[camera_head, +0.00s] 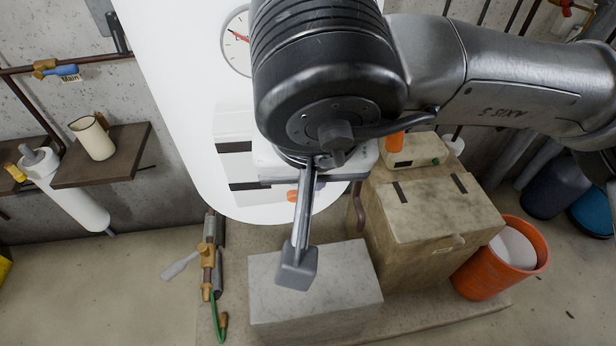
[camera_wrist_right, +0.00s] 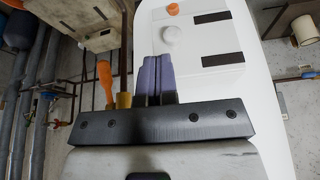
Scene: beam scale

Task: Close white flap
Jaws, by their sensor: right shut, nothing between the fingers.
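The white tank (camera_head: 180,60) stands upright against the wall, with a round dial at its upper part. A white panel (camera_head: 234,165) with two black strips is on its front, partly hidden behind my right arm; I cannot tell which part is the flap or how far it stands open. In the right wrist view the panel (camera_wrist_right: 190,62) shows its black strips, a white knob (camera_wrist_right: 173,36) and an orange button (camera_wrist_right: 172,9). My left gripper is out of view.
A grey block (camera_head: 330,305) lies below my right gripper. A beige box (camera_head: 425,215) stands to its right, beside an orange bucket (camera_head: 480,275). Brass pipework with a green hose (camera_head: 223,322) is at lower left. A shelf (camera_head: 125,160) holds a jug (camera_head: 92,138).

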